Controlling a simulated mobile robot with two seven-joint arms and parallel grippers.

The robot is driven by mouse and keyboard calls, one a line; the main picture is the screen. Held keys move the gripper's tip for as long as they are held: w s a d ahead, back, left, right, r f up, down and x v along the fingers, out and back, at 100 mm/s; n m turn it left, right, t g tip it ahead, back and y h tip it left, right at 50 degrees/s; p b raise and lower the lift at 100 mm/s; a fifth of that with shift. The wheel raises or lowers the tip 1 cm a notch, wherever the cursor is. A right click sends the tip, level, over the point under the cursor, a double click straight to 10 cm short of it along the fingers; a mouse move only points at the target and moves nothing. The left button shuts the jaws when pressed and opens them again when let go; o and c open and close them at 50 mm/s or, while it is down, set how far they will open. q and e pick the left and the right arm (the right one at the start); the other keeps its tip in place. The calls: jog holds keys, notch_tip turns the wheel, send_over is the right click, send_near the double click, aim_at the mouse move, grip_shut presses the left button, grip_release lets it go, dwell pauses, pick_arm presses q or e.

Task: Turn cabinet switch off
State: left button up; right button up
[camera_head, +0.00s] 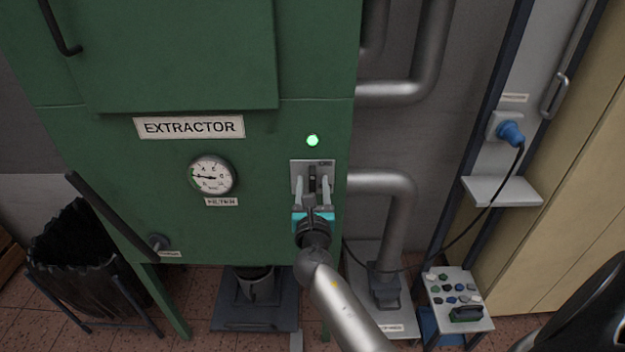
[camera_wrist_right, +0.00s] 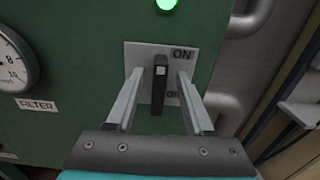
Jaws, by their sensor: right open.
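The green extractor cabinet (camera_head: 100,130) carries a grey switch plate (camera_head: 298,172) with a dark lever, below a lit green lamp (camera_head: 312,140). In the right wrist view the black switch lever (camera_wrist_right: 159,82) stands upright on its plate (camera_wrist_right: 185,62), with "ON" printed at its upper right and a partly hidden label lower down. My right gripper (camera_head: 313,186) is in front of the plate. Its two fingers (camera_wrist_right: 158,85) are open, one on each side of the lever, with gaps to it. Whether the fingertips touch the plate I cannot tell. My left gripper is not in view.
A filter gauge (camera_head: 211,175) sits left of the switch. Grey pipes (camera_head: 385,185) run close on the right. A blue plug (camera_head: 510,133) with a hanging black cable and a small shelf (camera_head: 502,191) are further right. A black bin (camera_head: 80,265) stands at left.

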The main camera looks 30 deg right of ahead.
jog(key=shift+x, duration=1.15)
jog(key=shift+c, duration=0.3)
grip_shut()
